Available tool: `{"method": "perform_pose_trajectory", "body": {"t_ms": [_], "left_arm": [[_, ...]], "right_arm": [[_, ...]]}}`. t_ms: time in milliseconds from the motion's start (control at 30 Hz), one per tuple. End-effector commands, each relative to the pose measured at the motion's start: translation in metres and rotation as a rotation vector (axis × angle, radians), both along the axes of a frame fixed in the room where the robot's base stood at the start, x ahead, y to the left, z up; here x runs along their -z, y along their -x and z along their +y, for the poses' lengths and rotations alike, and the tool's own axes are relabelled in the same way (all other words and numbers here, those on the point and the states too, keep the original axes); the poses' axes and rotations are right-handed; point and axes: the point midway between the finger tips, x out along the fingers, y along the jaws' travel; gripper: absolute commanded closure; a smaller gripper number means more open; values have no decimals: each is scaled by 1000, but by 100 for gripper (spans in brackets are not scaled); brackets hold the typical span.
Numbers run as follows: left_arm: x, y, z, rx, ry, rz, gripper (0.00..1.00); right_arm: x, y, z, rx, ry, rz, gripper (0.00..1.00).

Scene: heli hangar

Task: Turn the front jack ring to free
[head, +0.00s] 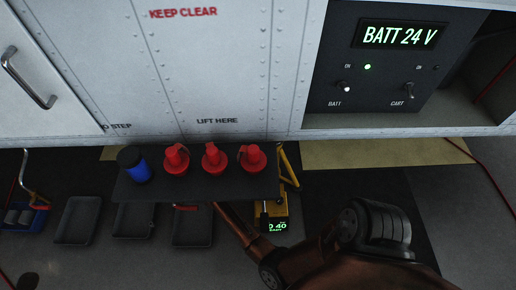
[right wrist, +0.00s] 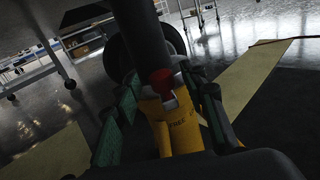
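The yellow front jack (right wrist: 182,135) stands upright in the right wrist view, with a dark post above it. A red piece (right wrist: 160,78) with a pale part sits at its top, and small dark lettering on the yellow looks like "FREE". My right gripper (right wrist: 165,100) is open, its green-padded fingers on either side of the jack's upper part; I cannot tell if either touches. In the head view, part of a yellow jack (head: 287,168) shows beside the dark shelf, above a green readout (head: 277,226). The shelf hides my right gripper there. My left gripper is not in view.
The dark shelf (head: 215,193) holds a blue can (head: 134,166) and several red pieces (head: 212,156) under the white panel. Grey trays (head: 77,220) lie on the floor at left. A battery panel (head: 385,70) reads 24 V. A wheel (right wrist: 118,55) stands behind the jack.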

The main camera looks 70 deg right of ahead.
Motion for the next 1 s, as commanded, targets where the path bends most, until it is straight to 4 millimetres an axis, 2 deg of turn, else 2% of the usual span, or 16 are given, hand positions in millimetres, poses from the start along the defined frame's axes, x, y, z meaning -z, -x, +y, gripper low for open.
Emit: {"method": "perform_pose_trajectory", "body": {"t_ms": [200, 433, 633, 1000], "left_arm": [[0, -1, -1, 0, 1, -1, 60], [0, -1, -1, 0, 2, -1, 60], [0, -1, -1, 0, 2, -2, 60], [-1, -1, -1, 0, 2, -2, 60]], "right_arm": [[1, -17, 45, -3, -4, 1, 61], [0, -29, 81, -2, -1, 0, 61], [0, -33, 94, -2, 0, 1, 61], [0, -34, 94, -2, 0, 0, 61]]}}
